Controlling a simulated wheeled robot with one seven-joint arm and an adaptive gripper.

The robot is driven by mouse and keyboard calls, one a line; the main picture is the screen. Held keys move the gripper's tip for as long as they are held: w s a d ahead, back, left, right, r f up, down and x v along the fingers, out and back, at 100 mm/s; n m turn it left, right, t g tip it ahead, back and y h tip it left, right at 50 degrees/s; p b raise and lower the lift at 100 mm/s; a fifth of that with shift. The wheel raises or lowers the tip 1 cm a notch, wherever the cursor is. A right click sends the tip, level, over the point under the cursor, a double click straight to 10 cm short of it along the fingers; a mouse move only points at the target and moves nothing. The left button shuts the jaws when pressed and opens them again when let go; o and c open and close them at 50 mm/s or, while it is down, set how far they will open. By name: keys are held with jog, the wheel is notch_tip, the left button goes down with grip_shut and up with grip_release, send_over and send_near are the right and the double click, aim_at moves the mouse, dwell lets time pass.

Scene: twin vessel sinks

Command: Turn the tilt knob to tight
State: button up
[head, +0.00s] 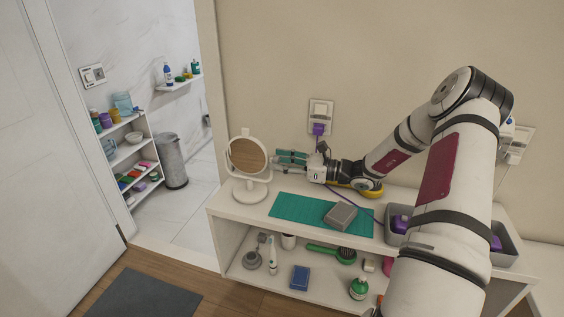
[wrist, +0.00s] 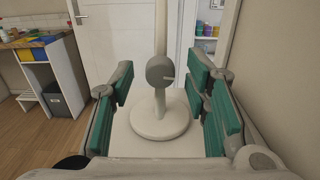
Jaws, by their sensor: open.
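A round mirror (head: 247,155) on a white stand stands upright at the left end of the white shelf top. In the wrist view I face its side: the grey round tilt knob (wrist: 158,70) shows above the white stand base (wrist: 160,121), with a light pointer mark towards the right. My gripper (head: 283,158) is just right of the mirror, with its teal pads spread. The knob is hard to make out in the head view.
A teal mat (head: 290,212) with a grey block (head: 341,215) lies in front of my arm. A yellow item (head: 371,191) lies under my wrist. A purple plug (head: 319,129) sits in the wall socket behind. A grey bin (head: 396,226) stands at the right.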

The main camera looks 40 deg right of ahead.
grip_shut()
jog(key=shift+n, duration=1.5)
grip_release()
jog(key=v, duration=1.2)
jog(key=shift+d, duration=0.1)
jog(key=shift+c, duration=0.2)
